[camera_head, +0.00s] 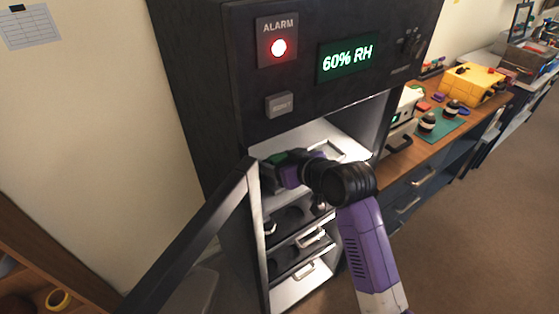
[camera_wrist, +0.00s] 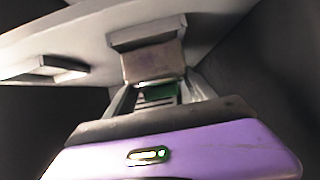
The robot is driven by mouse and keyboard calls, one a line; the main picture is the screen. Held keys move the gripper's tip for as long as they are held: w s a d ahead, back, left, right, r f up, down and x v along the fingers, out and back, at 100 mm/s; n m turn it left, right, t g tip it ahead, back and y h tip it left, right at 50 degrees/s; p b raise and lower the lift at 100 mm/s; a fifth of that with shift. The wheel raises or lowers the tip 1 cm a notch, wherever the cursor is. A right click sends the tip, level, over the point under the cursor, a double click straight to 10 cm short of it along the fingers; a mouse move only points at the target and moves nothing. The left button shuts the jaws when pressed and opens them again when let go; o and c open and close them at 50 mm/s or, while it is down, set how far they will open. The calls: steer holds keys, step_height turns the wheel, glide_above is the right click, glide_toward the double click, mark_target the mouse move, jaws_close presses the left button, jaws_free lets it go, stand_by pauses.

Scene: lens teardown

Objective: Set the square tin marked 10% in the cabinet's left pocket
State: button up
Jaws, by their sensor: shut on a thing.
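My gripper (camera_head: 272,161) is inside the open cabinet (camera_head: 188,95), at the left of its upper shelf (camera_head: 318,134). In the wrist view my gripper (camera_wrist: 153,84) is shut on a square, brownish-grey tin (camera_wrist: 153,62). Its 10% mark cannot be read. The tin is right in front of a raised grey pocket wall (camera_wrist: 150,36). I cannot tell whether it touches the pocket floor. A second, empty-looking pocket (camera_wrist: 45,69) is at the left in the wrist view; a pocket frame (camera_head: 327,149) also shows right of my gripper in the head view. The tin is hidden in the head view.
The cabinet door (camera_head: 190,240) stands open at the left, close to my arm. A red alarm lamp (camera_head: 278,47) is lit, and the display (camera_head: 347,58) reads 60% RH. A workbench (camera_head: 460,128) stands at the right.

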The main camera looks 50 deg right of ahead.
steer(key=shift+f+b, duration=0.6)
steer(key=shift+f, duration=0.4)
steer(key=o, duration=1.5)
steer(key=shift+c, duration=0.2)
steer(key=shift+b+v, duration=0.4)
steer(key=shift+v, duration=3.6)
